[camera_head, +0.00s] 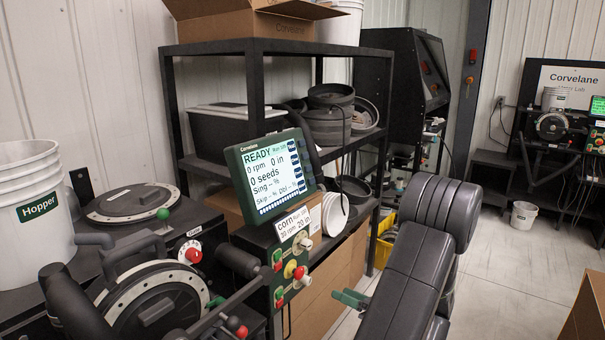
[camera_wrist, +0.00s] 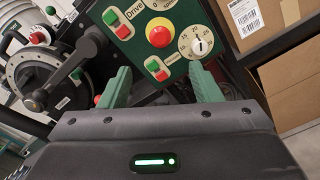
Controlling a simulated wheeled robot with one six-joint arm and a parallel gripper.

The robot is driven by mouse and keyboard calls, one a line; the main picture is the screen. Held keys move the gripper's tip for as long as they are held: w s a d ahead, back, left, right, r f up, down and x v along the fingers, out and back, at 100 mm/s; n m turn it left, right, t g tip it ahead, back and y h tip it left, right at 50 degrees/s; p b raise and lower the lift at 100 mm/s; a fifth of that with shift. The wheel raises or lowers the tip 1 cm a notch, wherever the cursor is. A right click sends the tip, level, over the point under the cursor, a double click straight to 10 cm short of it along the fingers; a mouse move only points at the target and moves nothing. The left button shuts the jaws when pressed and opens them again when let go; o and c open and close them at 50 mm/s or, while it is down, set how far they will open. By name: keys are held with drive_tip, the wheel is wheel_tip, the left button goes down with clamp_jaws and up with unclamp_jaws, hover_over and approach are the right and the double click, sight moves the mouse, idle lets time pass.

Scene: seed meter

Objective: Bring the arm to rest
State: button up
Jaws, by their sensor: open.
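My gripper (camera_head: 350,298) shows low in the head view as green fingers, partly hidden behind my dark arm (camera_head: 412,270). In the wrist view my gripper (camera_wrist: 161,84) has its two green fingers spread wide apart with nothing between them. The control panel (camera_wrist: 185,22) with its red knob, push buttons and white dial lies beyond the fingertips. In the head view this control panel (camera_head: 291,262) stands left of my gripper, under the lit display (camera_head: 272,176), which reads READY. My arm is bent and raised at the right of the machine.
A white Hopper bucket (camera_head: 35,215) stands at the left beside the round seed meter (camera_head: 152,305). A black shelf (camera_head: 210,47) with pots and boxes stands behind. A cardboard box (camera_head: 588,312) is at the lower right edge. Open floor (camera_head: 505,285) lies right of my arm.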

sight(302, 276)
drive_tip(key=p+x, duration=0.3)
drive_tip(key=x, duration=1)
drive_tip(key=shift+w+a+f, duration=0.1)
drive_tip(key=shift+w+a, duration=0.15)
drive_tip(key=shift+a, duration=0.1)
drive_tip(key=shift+f+n, duration=0.1)
drive_tip(key=shift+n, duration=0.5)
drive_tip(key=shift+s+d+n+b, duration=0.1)
drive_tip(key=shift+d+n+b, duration=0.05)
drive_tip(key=shift+n+b, duration=0.7)
drive_tip(key=n+b, duration=0.1)
drive_tip(key=n, duration=0.2)
drive_tip(key=shift+d+n+b, duration=0.1)
drive_tip(key=shift+n+b, duration=0.2)
drive_tip(key=shift+n, duration=0.05)
drive_tip(key=b+v, duration=0.3)
drive_tip(key=v, duration=1.1)
drive_tip(key=s+f+g+h+b, duration=0.2)
drive_tip(key=s+f+b, duration=0.1)
drive_tip(key=f, duration=0.8)
drive_tip(key=shift+f+b, duration=0.35)
drive_tip(key=shift+s, duration=0.1)
